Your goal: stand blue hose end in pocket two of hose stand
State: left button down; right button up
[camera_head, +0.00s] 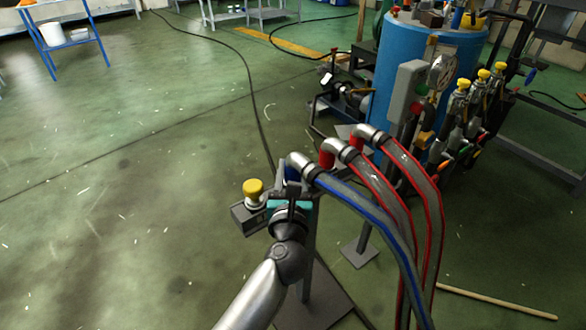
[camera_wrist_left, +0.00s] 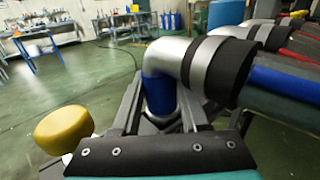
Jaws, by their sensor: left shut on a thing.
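The blue hose (camera_head: 370,210) has a metal elbow (camera_head: 302,164) and a blue end collar, which shows pointing down in the left wrist view (camera_wrist_left: 159,95). My left gripper (camera_head: 291,190) is shut on this hose end; its fingers (camera_wrist_left: 150,112) flank the collar. The hose stand has a grey post (camera_head: 309,240) and a dark base plate (camera_head: 325,305). Its pockets are mostly hidden behind the gripper and hoses, so I cannot tell whether the blue end is inside one or above it. My right gripper is not in view.
Two red-striped hoses (camera_head: 378,183) have red-collared elbows just right of the blue one. A yellow knob (camera_head: 253,187) on a grey box is close left of the gripper. A blue tank (camera_head: 400,70) with valves stands behind right. The floor at left is clear.

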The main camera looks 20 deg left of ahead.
pick_arm(q)
jog(key=shift+f, duration=0.1)
jog(key=shift+c, duration=1.7)
grip_release()
jog(key=shift+f, duration=0.1)
jog(key=shift+s+d, duration=0.15)
jog(key=shift+s, duration=0.35)
jog(key=p+v, duration=0.1)
jog(key=v, duration=1)
